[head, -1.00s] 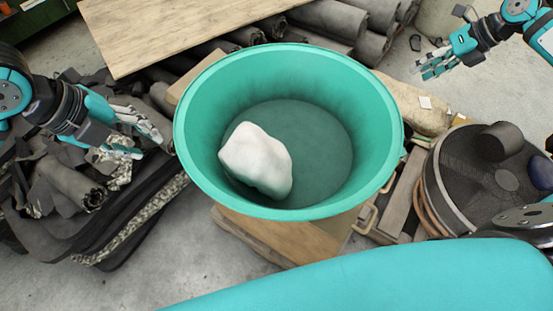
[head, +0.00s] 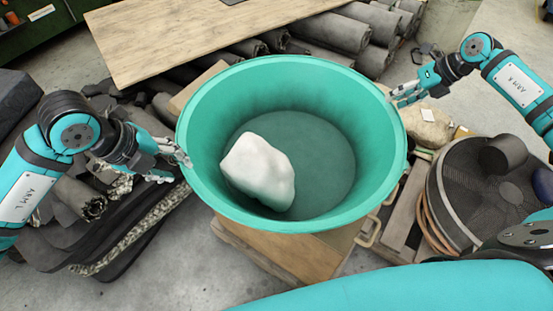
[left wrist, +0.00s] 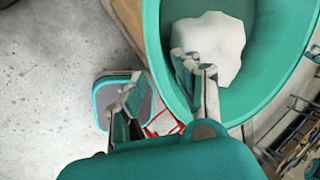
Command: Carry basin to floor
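The teal round basin (head: 195,185) stands upright on a wooden box (head: 280,250) in the middle of the head view. A white lumpy block (head: 260,172) lies inside it, left of centre. My left gripper (head: 174,162) is open at the basin's left rim. In the left wrist view its fingers (left wrist: 163,85) are spread, one outside the basin (left wrist: 158,50) and one overlapping its inside; I cannot tell whether they touch it. My right gripper (head: 400,92) is beside the upper right rim, fingers apparently spread and empty.
A wooden board (head: 200,35) lies on dark rolls (head: 360,30) behind the basin. Dark scrap sheets (head: 110,235) are piled at left. A mesh-covered drum (head: 480,190) stands close at right. Bare concrete floor (head: 190,265) shows at front left and upper right.

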